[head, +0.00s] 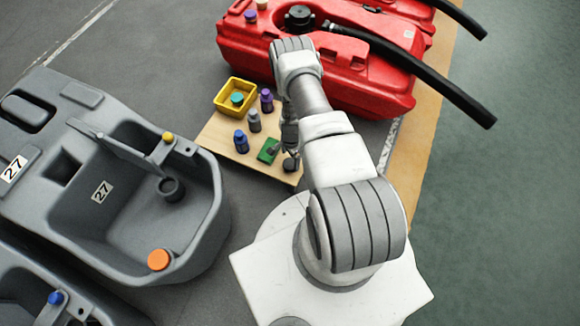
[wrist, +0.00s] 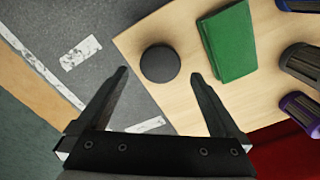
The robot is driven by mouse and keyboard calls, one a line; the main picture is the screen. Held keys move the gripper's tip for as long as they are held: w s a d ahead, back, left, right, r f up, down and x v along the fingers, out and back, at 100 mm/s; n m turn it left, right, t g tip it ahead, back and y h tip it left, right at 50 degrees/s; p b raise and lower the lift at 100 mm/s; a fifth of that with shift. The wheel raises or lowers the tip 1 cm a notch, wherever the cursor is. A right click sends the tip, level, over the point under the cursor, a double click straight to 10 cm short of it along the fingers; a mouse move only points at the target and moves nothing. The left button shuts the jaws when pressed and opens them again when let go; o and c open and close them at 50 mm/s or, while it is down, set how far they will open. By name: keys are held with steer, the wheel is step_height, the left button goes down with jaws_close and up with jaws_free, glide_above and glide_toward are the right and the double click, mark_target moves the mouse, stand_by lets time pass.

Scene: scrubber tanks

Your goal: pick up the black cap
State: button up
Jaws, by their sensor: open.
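The black cap (wrist: 160,63) is a round, dark disc lying on the wooden board (wrist: 150,30) near its edge. In the head view the black cap (head: 291,165) shows at the board's near right corner, partly behind my gripper. My gripper (wrist: 159,74) is open and empty. Its fingertips appear on either side of the cap in the wrist view, apart from it; the height of the gap cannot be told.
A green block (wrist: 230,42) lies right beside the cap. Blue, grey and purple bottles (head: 267,100) and a yellow bin (head: 235,97) share the board. A red tank (head: 340,75) stands behind; a grey tank (head: 110,190) is at left.

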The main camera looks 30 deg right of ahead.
mark_target(290, 164)
step_height(290, 164, down, 5)
steer(key=b, duration=0.2)
steer(key=shift+a+f+b, duration=0.1)
steer(key=shift+a+b, duration=0.05)
steer(key=shift+b, duration=0.2)
steer(key=shift+c, duration=0.2)
steer(key=c, duration=1.2)
steer(key=shift+c, duration=0.2)
